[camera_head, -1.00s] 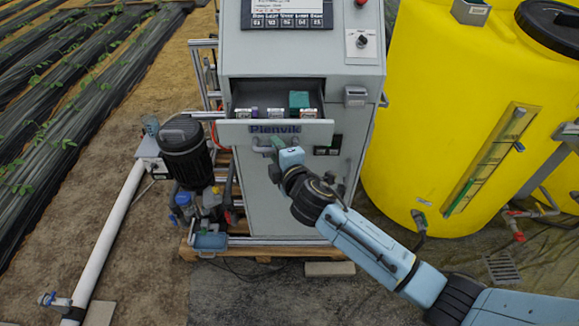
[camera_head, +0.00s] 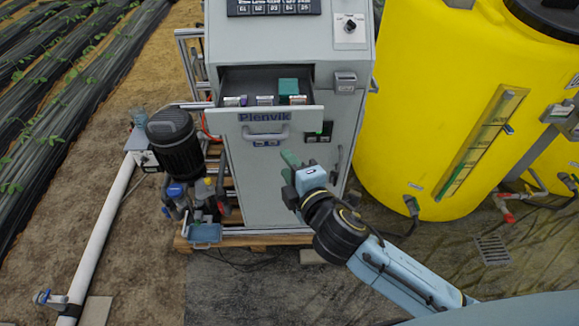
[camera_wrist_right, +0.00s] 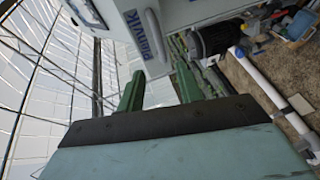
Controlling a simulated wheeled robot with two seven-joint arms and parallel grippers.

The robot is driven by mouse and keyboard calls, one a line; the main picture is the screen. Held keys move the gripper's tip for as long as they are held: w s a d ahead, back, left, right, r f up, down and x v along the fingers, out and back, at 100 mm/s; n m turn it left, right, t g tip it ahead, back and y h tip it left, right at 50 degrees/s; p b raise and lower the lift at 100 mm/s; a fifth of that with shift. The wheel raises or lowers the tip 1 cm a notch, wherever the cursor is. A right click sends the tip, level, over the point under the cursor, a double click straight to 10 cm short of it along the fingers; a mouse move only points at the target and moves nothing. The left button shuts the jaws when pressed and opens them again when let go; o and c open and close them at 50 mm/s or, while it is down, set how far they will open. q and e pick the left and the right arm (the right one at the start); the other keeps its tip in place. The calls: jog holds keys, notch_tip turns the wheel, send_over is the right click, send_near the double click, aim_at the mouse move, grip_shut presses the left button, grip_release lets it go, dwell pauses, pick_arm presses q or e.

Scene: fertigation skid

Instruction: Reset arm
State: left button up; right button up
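My right gripper (camera_head: 289,168) is in front of the grey control cabinet (camera_head: 235,185), below its drawer (camera_head: 230,118) and apart from the drawer handle (camera_head: 265,133). In the right wrist view the two green fingers (camera_wrist_right: 160,92) stand apart with nothing between them. The drawer is pulled out. The handle also shows in the right wrist view (camera_wrist_right: 153,22), beyond the fingers. My left gripper is in neither view.
A yellow tank (camera_head: 430,90) stands to the right of the cabinet. A black pump motor (camera_head: 174,143) and a white pipe (camera_head: 105,240) are on the left. A wooden pallet (camera_head: 265,240) lies under the cabinet. A floor drain (camera_head: 492,250) is at the right.

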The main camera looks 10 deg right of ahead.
jog(key=shift+f, duration=0.1)
jog(key=s+d+f+m+g+h+b, duration=0.1)
jog(key=s+d+f+m+g+b, duration=0.15)
jog(key=f, duration=1.05)
jog(key=s+d+f+m+g+h+b, duration=0.1)
jog(key=s+d+f+m+g+b, duration=0.2)
jog(key=f, duration=1.1)
jog(key=s+d+f+m+g+b, duration=0.1)
jog(key=s+d+f+m+g, duration=0.25)
jog(key=f, duration=0.95)
jog(key=s+d+f+m+g+b, duration=0.1)
jog(key=s+f+m+g, duration=0.1)
jog(key=s+f, duration=0.5)
jog(key=s+d+f+m+g+b, duration=0.1)
jog(key=s+f, duration=0.6)
jog(key=s, duration=0.8)
jog(key=s+d+f+m+g+h+b, duration=0.1)
jog(key=s+f+m, duration=0.4)
jog(key=s, duration=0.5)
notch_tip(320, 180, down, 2)
jog(key=shift+s+d+f+g+b, duration=0.1)
jog(key=shift+s+d+g+b, duration=0.3)
jog(key=shift+d+g+b, duration=0.6)
jog(key=shift+w+d, duration=0.1)
jog(key=shift+d, duration=0.05)
